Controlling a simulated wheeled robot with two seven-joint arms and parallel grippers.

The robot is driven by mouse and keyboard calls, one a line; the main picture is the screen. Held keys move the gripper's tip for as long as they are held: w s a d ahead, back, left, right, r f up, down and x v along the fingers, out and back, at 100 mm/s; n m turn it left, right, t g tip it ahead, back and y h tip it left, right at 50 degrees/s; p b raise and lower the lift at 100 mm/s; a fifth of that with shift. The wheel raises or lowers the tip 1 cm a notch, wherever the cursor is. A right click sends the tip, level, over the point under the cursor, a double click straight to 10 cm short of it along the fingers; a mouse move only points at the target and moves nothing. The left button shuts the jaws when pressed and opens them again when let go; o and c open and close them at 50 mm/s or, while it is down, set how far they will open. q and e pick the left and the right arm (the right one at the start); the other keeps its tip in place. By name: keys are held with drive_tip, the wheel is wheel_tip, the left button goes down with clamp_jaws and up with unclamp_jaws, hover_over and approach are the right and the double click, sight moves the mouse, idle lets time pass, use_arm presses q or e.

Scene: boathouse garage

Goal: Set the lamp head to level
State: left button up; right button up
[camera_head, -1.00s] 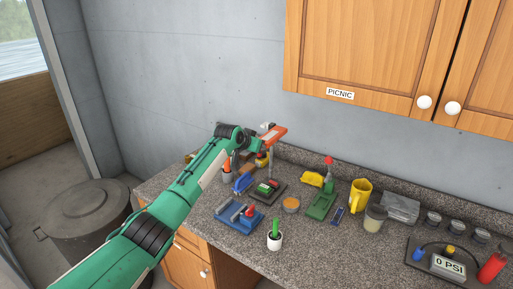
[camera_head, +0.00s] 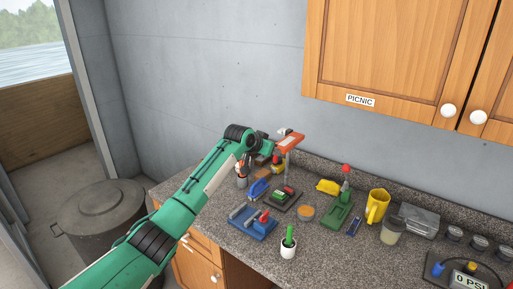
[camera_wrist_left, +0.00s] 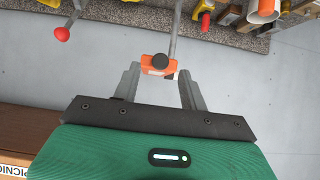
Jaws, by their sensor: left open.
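The lamp head (camera_head: 291,143) is an orange bar on a thin grey post, above the back of the counter. In the left wrist view, the orange lamp part (camera_wrist_left: 146,70) with a dark round knob lies at the fingertips. My left gripper (camera_wrist_left: 159,72) is open, its fingers on either side of that part. Contact cannot be told. In the head view my left gripper (camera_head: 276,143) is at the lamp head's left end, partly hidden by my arm. My right gripper is not in view.
The granite counter (camera_head: 265,264) holds a blue device (camera_head: 252,226), a potted cactus (camera_head: 288,243), a green device with a red-ball lever (camera_head: 338,212), a yellow mug (camera_head: 377,205) and a jar (camera_head: 391,232). A wooden cabinet (camera_head: 385,50) hangs above right. A lidded bin (camera_head: 100,212) stands left.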

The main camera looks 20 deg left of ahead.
use_arm(q)
drive_tip(key=b+v, duration=0.3)
drive_tip(key=v, duration=0.7)
drive_tip(key=shift+s, duration=0.1)
